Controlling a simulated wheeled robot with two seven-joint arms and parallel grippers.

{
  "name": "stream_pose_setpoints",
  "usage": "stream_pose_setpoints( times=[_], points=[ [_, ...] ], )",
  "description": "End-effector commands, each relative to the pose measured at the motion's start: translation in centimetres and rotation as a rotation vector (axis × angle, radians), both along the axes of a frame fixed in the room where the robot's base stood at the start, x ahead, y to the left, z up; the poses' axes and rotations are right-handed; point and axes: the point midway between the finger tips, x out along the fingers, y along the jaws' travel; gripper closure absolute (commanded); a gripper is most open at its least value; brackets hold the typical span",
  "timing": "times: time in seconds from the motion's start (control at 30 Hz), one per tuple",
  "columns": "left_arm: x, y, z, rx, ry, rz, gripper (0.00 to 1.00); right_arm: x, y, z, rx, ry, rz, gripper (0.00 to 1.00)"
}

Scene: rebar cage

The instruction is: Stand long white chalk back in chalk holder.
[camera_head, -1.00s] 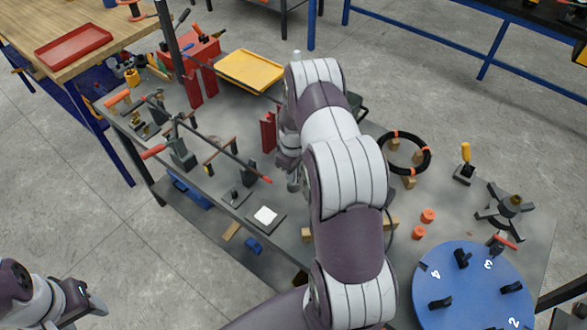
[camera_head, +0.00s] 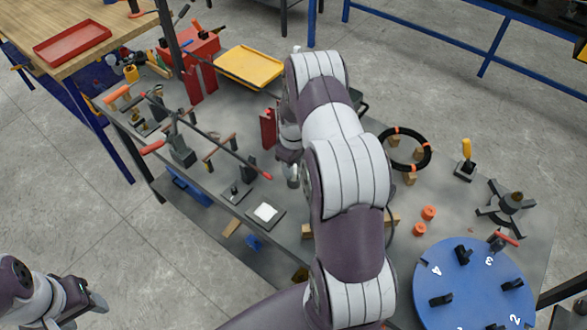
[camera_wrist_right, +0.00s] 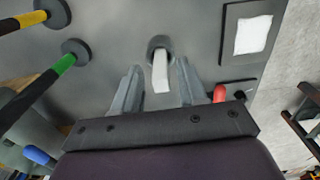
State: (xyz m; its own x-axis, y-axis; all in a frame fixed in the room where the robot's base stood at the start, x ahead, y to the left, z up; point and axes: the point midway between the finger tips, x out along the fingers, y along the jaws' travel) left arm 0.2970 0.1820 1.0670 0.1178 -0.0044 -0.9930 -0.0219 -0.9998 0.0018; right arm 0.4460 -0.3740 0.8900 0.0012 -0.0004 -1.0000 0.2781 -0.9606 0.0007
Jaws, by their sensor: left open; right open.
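A white chalk stick (camera_wrist_right: 160,78) shows in the right wrist view, pointing towards the camera from a dark round holder (camera_wrist_right: 158,43). It looks upright in the holder, but how deep it sits is hidden. My right gripper (camera_wrist_right: 158,88) is open, with one finger on each side of the chalk and visible gaps between. In the head view my right gripper (camera_head: 291,172) is low over the table, partly hidden by my arm, and the chalk cannot be made out. My left gripper (camera_head: 92,304) is open and empty at the lower left, off the table.
Two striped rods with round bases, yellow (camera_wrist_right: 28,20) and green (camera_wrist_right: 66,62), stand left of the chalk. A white square on a dark plate (camera_head: 265,212) lies nearby. A red-tipped bar (camera_head: 225,148), a black ring (camera_head: 405,134) and a blue numbered disc (camera_head: 470,295) share the table.

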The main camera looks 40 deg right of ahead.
Motion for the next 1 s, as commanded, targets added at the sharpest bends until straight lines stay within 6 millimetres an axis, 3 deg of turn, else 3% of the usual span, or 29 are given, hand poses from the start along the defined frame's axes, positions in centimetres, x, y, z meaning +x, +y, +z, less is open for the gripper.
stream_pose_setpoints(
  times=[0.17, 0.4, 0.57, 0.67, 0.83, 0.9, 1.0],
  points=[
    [0.0, 0.0, -2.0, 0.0, 0.001, 0.0, 0.46, 0.0, -0.4, 3.6, -0.003, -0.005, 0.0, 0.58],
    [0.0, 0.0, -2.4, 0.0, 0.001, 0.0, 0.46, -0.1, -0.4, 9.3, -0.001, -0.001, 0.0, 0.58],
    [0.0, 0.0, -2.6, 0.0, 0.001, 0.0, 0.46, -0.2, 0.1, 11.2, 0.0, -0.002, -0.003, 0.58],
    [0.0, 0.0, -2.5, 0.0, 0.001, 0.0, 0.46, -1.2, 4.0, 12.7, -0.005, -0.016, -0.033, 0.58],
    [0.0, 0.0, -2.5, 0.0, 0.001, 0.0, 0.46, -7.1, 13.8, 15.2, -0.003, -0.078, -0.147, 0.58],
    [0.0, 0.0, -2.5, 0.0, 0.001, 0.0, 0.46, -10.2, 16.4, 15.5, 0.006, -0.098, -0.19, 0.58],
    [0.0, 0.0, -2.5, 0.0, 0.001, 0.0, 0.46, -13.4, 18.4, 15.4, 0.017, -0.115, -0.235, 0.58]
  ],
)
